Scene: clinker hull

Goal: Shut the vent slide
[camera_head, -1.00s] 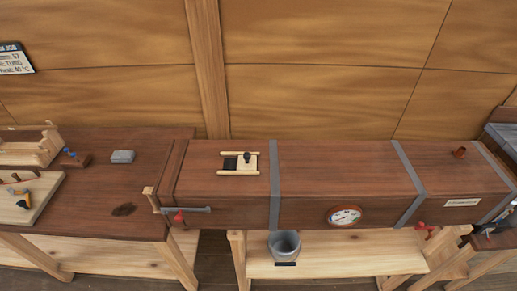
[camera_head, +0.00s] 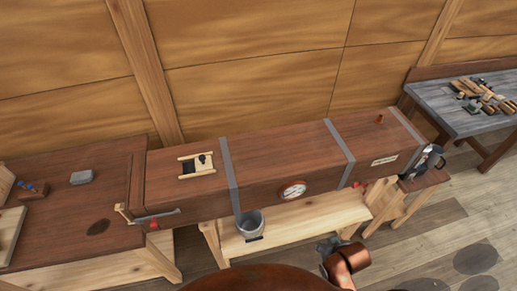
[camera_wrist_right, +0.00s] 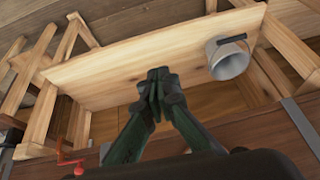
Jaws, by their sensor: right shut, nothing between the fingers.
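The vent slide (camera_head: 207,167) is a pale wooden panel with a dark knob, set between two light rails on top of the long brown box (camera_head: 270,161). A dark opening (camera_head: 188,167) shows at the left of the panel, so the vent stands at least partly open. My right gripper (camera_head: 328,245) is low in front of the box, to the right of and well away from the vent. In the right wrist view my right gripper (camera_wrist_right: 158,78) is shut and empty, over the pale shelf. My left gripper is out of view.
A grey bucket (camera_head: 250,224) stands below the box, by the pale shelf (camera_head: 290,224). Grey straps cross the box; a round gauge (camera_head: 292,190) is on its front. A brown bench (camera_head: 70,215) adjoins at left. A tool table (camera_head: 470,105) stands at far right.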

